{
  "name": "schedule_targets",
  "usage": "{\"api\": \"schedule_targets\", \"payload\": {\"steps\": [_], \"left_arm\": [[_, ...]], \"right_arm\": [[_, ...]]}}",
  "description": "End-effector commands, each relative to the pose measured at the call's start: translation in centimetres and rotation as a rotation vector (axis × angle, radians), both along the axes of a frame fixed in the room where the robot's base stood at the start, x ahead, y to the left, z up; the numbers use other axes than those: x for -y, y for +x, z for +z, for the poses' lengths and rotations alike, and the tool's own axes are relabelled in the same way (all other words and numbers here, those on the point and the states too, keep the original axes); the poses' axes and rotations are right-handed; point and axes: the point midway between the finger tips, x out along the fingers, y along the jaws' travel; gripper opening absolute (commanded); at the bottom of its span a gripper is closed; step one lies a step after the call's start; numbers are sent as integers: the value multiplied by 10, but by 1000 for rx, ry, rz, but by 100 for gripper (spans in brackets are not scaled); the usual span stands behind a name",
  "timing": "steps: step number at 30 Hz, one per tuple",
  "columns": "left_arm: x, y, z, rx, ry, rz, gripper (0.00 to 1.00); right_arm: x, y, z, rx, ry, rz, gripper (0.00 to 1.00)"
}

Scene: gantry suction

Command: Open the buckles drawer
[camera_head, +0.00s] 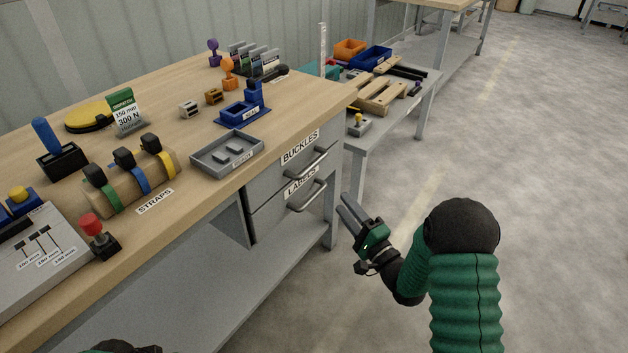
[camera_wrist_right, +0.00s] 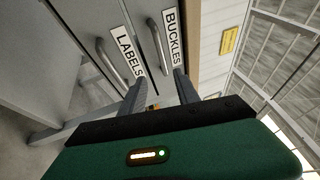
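The buckles drawer (camera_head: 268,183) is the upper grey drawer under the bench top, with a BUCKLES label above its bar handle (camera_head: 309,163). It looks shut. In the right wrist view its handle (camera_wrist_right: 158,45) stands beside the BUCKLES label (camera_wrist_right: 173,38). My right gripper (camera_head: 347,207) is in front of the drawers, to the right of and below the handles, with nothing in it. In the right wrist view its two fingers (camera_wrist_right: 160,92) are spread apart and point toward the drawer fronts, short of the handles.
The labels drawer (camera_head: 270,213) with its own handle (camera_head: 306,196) sits directly below and looks shut. A grey tray (camera_head: 228,153) and strap holder (camera_head: 130,178) stand on the bench top (camera_head: 300,100). A lower side table (camera_head: 385,122) stands behind. The floor at right is clear.

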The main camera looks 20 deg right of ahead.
Motion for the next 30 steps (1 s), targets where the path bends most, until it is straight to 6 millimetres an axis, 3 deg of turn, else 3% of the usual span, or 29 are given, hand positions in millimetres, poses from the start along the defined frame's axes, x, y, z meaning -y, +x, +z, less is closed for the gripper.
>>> {"api": "schedule_targets", "payload": {"steps": [12, 18, 23, 30], "left_arm": [[0, 0, -38, 0, 0, 0, 52], [0, 0, -51, 0, 0, 0, 52], [0, 0, -53, 0, 0, 0, 52], [0, 0, -53, 0, 0, 0, 52]], "right_arm": [[-29, 99, 17, 5, -4, 2, 38], [-39, 138, 25, 1, -5, 0, 38], [-42, 150, 30, 0, -4, -1, 38], [-42, 151, 31, -1, -4, -2, 38]]}}
